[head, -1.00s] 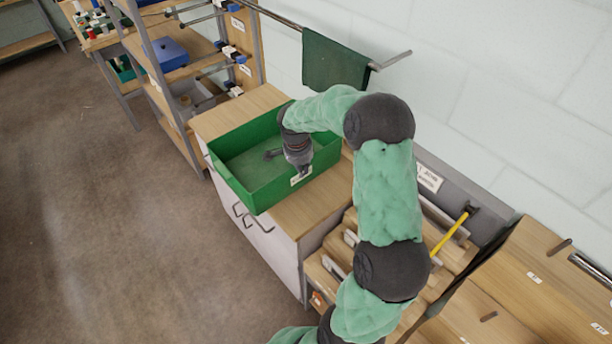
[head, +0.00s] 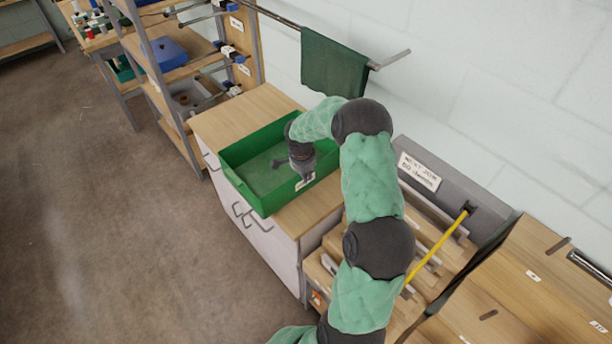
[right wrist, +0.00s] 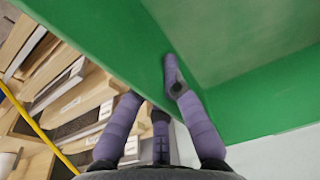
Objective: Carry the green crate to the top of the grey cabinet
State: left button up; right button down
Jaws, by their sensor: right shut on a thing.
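The green crate (head: 241,188) is an open, empty-looking box over the wooden top of the pale grey cabinet (head: 238,112). Its near long side lies at or slightly past the cabinet's front edge. I cannot tell whether its base touches the top. My right gripper (head: 304,177) is shut on the crate's short right wall, by a white label. In the right wrist view its purple fingers (right wrist: 155,103) straddle the green wall (right wrist: 122,55), one inside the crate. My left gripper is not in view.
A shelf rack (head: 150,62) with a blue box stands beyond the cabinet. A wall rail with a dark green cloth (head: 334,65) is behind. On the right, a slotted wooden rack (head: 325,275) and a yellow-handled tool (head: 437,248) lie close. Bare cabinet top shows at the far end.

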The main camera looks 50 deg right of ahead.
jog(key=shift+w, duration=0.1)
jog(key=c, duration=1.8)
grip_release()
jog(key=shift+f, duration=0.2)
jog(key=o, duration=0.4)
jog(key=shift+r, duration=0.1)
jog(key=r, duration=0.4)
jog(key=a+r, duration=0.1)
jog(key=r, duration=0.3)
jog(key=a+r, duration=0.1)
jog(key=r, duration=0.3)
jog(key=shift+p, duration=0.3)
